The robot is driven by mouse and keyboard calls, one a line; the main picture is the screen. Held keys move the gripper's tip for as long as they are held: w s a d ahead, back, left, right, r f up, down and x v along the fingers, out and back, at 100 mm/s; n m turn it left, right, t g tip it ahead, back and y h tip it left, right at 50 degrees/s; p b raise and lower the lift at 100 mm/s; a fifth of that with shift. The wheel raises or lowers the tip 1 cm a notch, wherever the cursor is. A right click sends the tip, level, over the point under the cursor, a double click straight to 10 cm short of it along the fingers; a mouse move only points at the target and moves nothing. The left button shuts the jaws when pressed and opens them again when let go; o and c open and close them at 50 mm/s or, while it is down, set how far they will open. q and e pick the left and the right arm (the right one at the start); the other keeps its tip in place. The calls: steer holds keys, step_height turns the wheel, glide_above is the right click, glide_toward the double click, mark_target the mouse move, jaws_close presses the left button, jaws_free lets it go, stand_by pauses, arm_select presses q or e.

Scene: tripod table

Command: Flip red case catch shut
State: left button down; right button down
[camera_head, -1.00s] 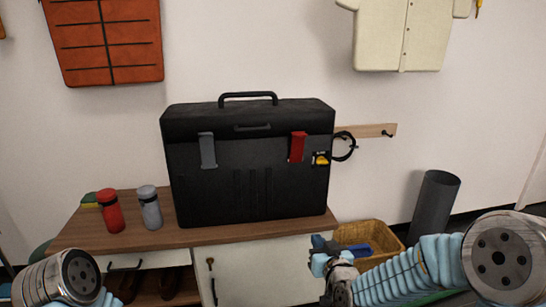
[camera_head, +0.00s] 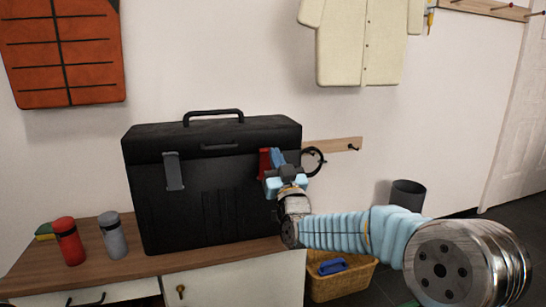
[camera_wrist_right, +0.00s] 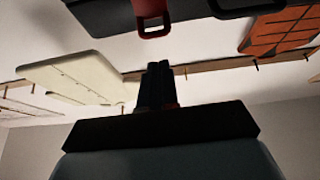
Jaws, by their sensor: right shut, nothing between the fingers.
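The black case (camera_head: 215,195) stands upright on the wooden bench. Its red catch (camera_head: 264,163) is on the right of its front, partly hidden by my right gripper. A grey catch (camera_head: 173,172) hangs on the left of the front. My right gripper (camera_head: 277,158) is shut and empty, close beside the red catch at its right; I cannot tell whether they touch. In the right wrist view the red catch (camera_wrist_right: 152,16) shows at the top, beyond the shut fingertips (camera_wrist_right: 159,68). I cannot tell how far the catch stands off the case. My left gripper is out of view.
A red bottle (camera_head: 68,242) and a grey bottle (camera_head: 112,236) stand on the bench (camera_head: 135,268), left of the case. A black ring (camera_head: 313,160) hangs by the wall rail. A wicker basket (camera_head: 340,284) and a dark bin (camera_head: 408,194) stand at the right.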

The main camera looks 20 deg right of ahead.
steer(key=shift+w+f, duration=0.25)
steer(key=shift+w, duration=0.4)
steer(key=shift+w+f, duration=0.25)
steer(key=shift+w, duration=0.35)
steer(key=w+r+g+p, duration=0.2)
steer(key=w, duration=0.1)
steer(key=shift+r, duration=0.15)
